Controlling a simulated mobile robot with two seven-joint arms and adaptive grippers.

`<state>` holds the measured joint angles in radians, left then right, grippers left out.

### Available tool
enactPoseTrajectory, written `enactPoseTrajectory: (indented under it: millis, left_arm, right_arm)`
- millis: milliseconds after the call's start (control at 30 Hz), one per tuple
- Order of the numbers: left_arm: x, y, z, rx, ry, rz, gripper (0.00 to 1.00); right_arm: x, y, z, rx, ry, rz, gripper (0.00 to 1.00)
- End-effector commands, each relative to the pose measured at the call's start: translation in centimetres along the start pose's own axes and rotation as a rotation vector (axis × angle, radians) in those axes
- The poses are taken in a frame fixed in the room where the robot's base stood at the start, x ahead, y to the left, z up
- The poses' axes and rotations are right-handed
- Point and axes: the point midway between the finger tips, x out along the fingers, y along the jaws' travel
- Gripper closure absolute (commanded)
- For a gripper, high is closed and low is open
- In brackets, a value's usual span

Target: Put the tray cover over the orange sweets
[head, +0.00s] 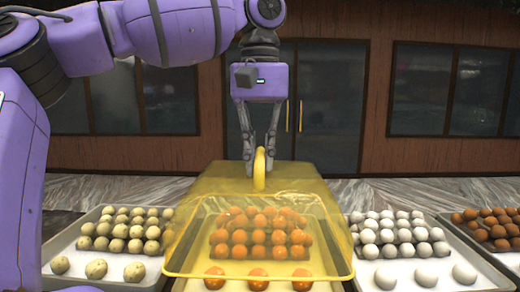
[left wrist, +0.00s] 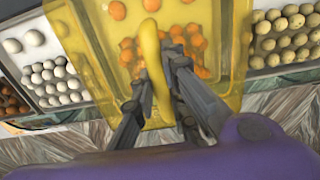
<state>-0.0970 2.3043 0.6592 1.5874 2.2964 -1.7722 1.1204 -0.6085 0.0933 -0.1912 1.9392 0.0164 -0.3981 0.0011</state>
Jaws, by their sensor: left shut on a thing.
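The tray cover (head: 225,185) is a see-through yellow box shape with a raised yellow handle (head: 259,172) on top. My left gripper (head: 260,155) is shut on this handle, which also shows between the fingers in the left wrist view (left wrist: 152,60). The orange sweets (head: 258,238) stand in rows, seen through the cover in both views. The front row shows near the cover's lower front rim in the head view. I cannot tell whether the cover rests on the tray or hangs above it. My right gripper is not in view.
A tray of pale greenish sweets (head: 128,232) stands to the left. A tray of white sweets (head: 392,236) stands to the right, with a tray of brown sweets (head: 495,228) beyond it. Grey patterned stone (head: 420,191) lies behind the trays.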

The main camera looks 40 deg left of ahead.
Motion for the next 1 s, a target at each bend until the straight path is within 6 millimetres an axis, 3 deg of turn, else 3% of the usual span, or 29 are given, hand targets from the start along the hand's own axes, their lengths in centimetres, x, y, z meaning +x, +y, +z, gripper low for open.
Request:
enactPoseTrajectory:
  millis: [1000]
  left_arm:
    - [4.1, 0.0, 0.1, 0.001, -0.001, 0.0, 1.0]
  right_arm:
    - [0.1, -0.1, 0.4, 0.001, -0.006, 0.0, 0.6]
